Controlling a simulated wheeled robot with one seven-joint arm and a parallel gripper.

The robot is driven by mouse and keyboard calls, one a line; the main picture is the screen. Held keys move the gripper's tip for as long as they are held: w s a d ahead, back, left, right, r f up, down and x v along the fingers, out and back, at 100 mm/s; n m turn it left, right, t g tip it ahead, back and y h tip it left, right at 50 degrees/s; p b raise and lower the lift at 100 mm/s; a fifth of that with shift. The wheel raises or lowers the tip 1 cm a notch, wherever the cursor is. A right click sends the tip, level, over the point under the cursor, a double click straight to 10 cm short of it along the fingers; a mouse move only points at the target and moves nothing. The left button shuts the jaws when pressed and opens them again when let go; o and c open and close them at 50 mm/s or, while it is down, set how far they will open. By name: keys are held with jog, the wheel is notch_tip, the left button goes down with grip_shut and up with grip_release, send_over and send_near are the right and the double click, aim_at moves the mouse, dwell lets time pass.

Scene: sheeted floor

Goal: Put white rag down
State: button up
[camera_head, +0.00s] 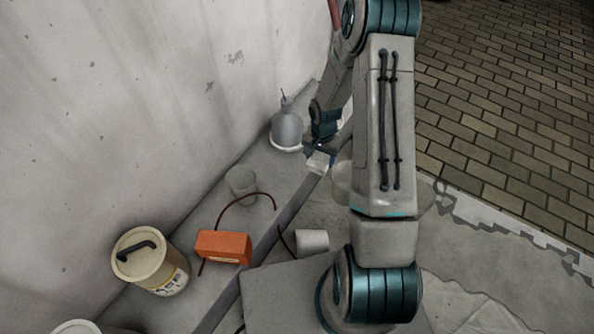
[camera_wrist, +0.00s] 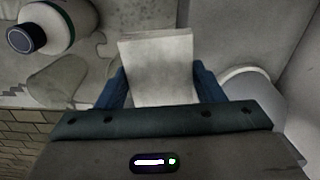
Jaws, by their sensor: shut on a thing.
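The white rag (camera_wrist: 158,70) is a pale, folded, box-shaped cloth. In the wrist view it sits between the two blue fingers of my gripper (camera_wrist: 160,85), which is shut on it. In the head view the rag (camera_head: 318,163) shows as a small pale patch at the end of my gripper (camera_head: 317,148), partly hidden by my arm. It is near the edge of the grey ledge (camera_head: 270,165), to the right of a grey bottle. I cannot tell whether the rag touches the ledge.
A white cup (camera_head: 312,241) lies lower down. A white bottle with a dark cap (camera_wrist: 55,25) shows in the wrist view.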

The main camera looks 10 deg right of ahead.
jog(key=shift+m, duration=0.7)
jog(key=f, duration=0.3)
jog(key=s+f, duration=0.1)
jog(key=shift+d+f, duration=0.2)
jog(key=shift+d, duration=0.05)
jog(key=b, duration=0.5)
send_over(297, 172)
notch_tip(297, 172, down, 7)
jog(key=shift+w+r, duration=0.1)
jog(key=shift+r, duration=0.05)
jog(key=shift+f+b, duration=0.75)
jog(key=shift+f, duration=1.2)
jog(key=shift+f, duration=0.1)
jog(key=o, duration=0.5)
jog(key=shift+f, duration=0.1)
jog(key=shift+c, duration=0.2)
jog(key=o, duration=0.4)
